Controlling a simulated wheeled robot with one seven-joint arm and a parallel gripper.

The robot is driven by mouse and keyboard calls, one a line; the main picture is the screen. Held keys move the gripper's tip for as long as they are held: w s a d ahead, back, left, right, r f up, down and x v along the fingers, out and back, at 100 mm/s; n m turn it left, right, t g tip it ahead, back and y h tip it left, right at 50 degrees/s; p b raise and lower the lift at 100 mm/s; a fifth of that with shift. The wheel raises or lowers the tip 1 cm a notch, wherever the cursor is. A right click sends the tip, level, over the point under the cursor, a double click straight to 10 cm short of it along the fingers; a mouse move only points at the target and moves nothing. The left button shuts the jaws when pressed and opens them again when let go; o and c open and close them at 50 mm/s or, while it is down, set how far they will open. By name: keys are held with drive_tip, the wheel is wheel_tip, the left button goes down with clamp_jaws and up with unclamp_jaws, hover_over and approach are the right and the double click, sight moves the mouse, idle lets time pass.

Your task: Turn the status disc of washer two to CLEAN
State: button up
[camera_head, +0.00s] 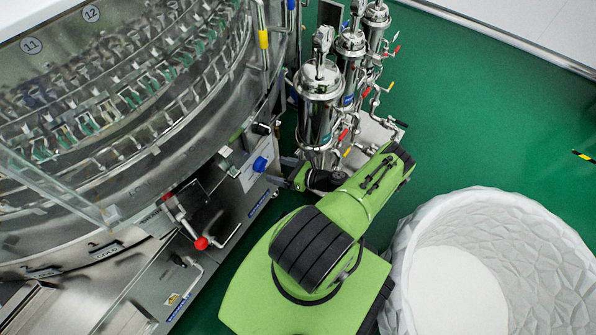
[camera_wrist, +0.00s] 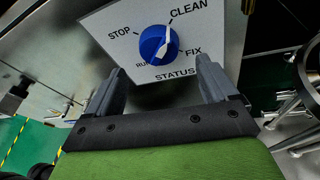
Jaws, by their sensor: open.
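The status disc (camera_wrist: 152,43) is a round blue knob with a white pointer on a grey-white plate (camera_wrist: 110,36). STOP, CLEAN, FIX and RUN are printed around it, with STATUS below. The pointer's narrow end points up and slightly right, toward the CLEAN mark. The disc also shows in the head view (camera_head: 260,164), on the washer's (camera_head: 236,215) side panel. My gripper (camera_wrist: 160,67) is open and empty. Its fingers spread wide just below the disc in the wrist view, with no visible contact. In the head view my gripper (camera_head: 287,172) is partly hidden by my arm.
A red-knobbed lever (camera_head: 201,243) sticks out from the washer front, left of the disc. Steel filter housings (camera_head: 318,105) with pipes and valves stand close behind my arm. A large white textured tub (camera_head: 500,215) stands to the right. Green floor at the upper right is clear.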

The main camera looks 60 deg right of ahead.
drive_tip(key=p+v, duration=0.1)
drive_tip(key=v, duration=0.9)
drive_tip(key=shift+s, duration=0.2)
